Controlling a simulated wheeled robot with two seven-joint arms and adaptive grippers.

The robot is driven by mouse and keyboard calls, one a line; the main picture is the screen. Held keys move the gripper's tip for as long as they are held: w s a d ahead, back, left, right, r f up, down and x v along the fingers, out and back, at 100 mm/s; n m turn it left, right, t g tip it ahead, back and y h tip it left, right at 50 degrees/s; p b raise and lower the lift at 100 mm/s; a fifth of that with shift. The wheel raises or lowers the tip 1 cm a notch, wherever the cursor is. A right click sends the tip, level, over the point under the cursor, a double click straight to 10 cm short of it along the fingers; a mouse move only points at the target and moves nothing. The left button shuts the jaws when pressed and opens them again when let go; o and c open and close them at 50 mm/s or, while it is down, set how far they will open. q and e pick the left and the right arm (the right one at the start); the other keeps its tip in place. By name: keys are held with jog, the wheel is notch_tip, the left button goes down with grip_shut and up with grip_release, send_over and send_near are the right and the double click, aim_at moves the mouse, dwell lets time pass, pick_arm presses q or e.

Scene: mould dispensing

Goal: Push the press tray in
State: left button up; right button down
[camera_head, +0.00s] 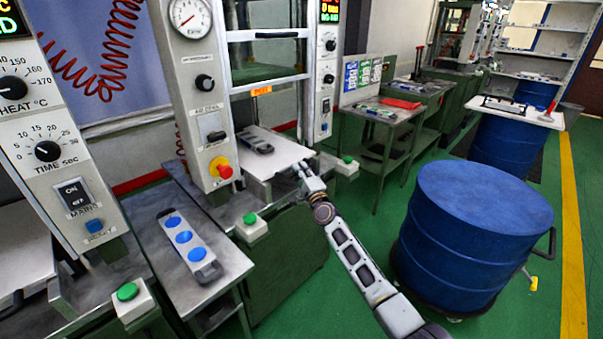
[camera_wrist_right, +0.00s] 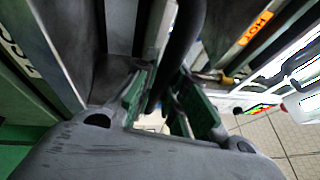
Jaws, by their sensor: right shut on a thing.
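The press tray (camera_head: 284,150) is a pale flat plate that sticks out at the front of the middle press. A dark grey mould (camera_head: 256,143) lies on it towards the left. My right gripper (camera_head: 304,168) is at the tray's front right edge. In the right wrist view my right gripper (camera_wrist_right: 165,108) has its green-padded fingers closed on a dark bar (camera_wrist_right: 181,50), which looks like the tray's handle. The head view is too small to show the grip itself. My left gripper is not in view.
A metal table (camera_head: 168,273) at the left front holds a mould with blue discs (camera_head: 184,238). Green push buttons (camera_head: 250,219) stand on white boxes before the presses. A large blue drum (camera_head: 470,225) stands right of my right arm. Green floor lies between.

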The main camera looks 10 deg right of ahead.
jog(key=c, duration=1.5)
grip_release()
jog(key=shift+o, duration=0.2)
jog(key=shift+s+f, duration=0.1)
jog(key=shift+s, duration=0.1)
jog(key=v, duration=1.1)
jog(key=shift+s, duration=0.3)
jog(key=shift+d, duration=0.1)
